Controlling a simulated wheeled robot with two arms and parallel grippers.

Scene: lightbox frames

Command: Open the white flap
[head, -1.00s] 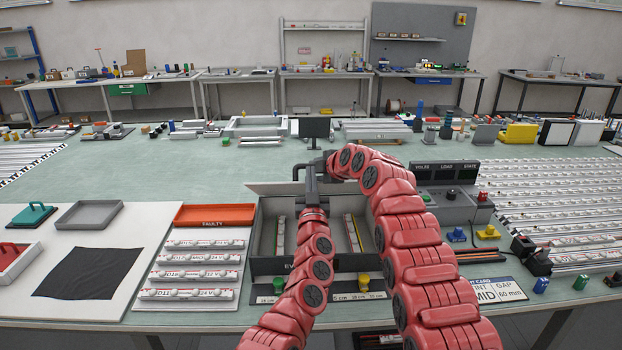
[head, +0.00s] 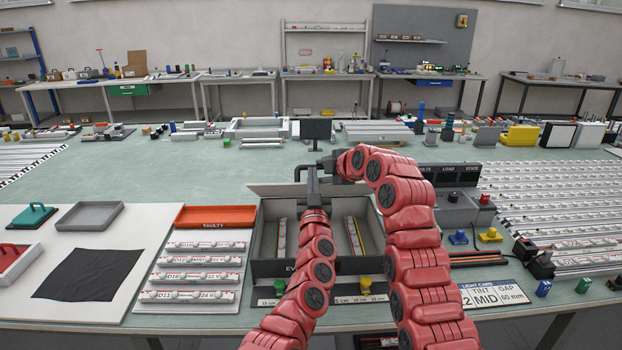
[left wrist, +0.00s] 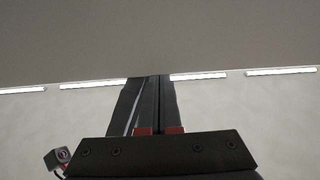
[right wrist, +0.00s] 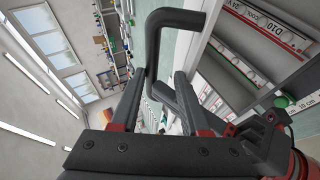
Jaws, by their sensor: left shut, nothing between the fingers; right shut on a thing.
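The open-topped grey box (head: 285,267) stands at the middle of the table, in front of me. A pale panel, seemingly the white flap (head: 268,188), shows along its back edge, partly hidden by my arms. My left gripper (head: 312,172) is shut and empty above the back of the box. In the left wrist view its closed fingers (left wrist: 152,80) reach up to the edge of a broad pale surface (left wrist: 160,35). My right gripper (head: 330,166) is beside it, shut on a black bent bar handle (right wrist: 153,50). I cannot tell where the handle attaches.
Light strips (head: 355,236) lie inside the box. An orange tray (head: 215,216) and a rack of strips are left of it. A grey meter unit (head: 455,205) and rows of strips are on the right. The table behind the box is largely clear.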

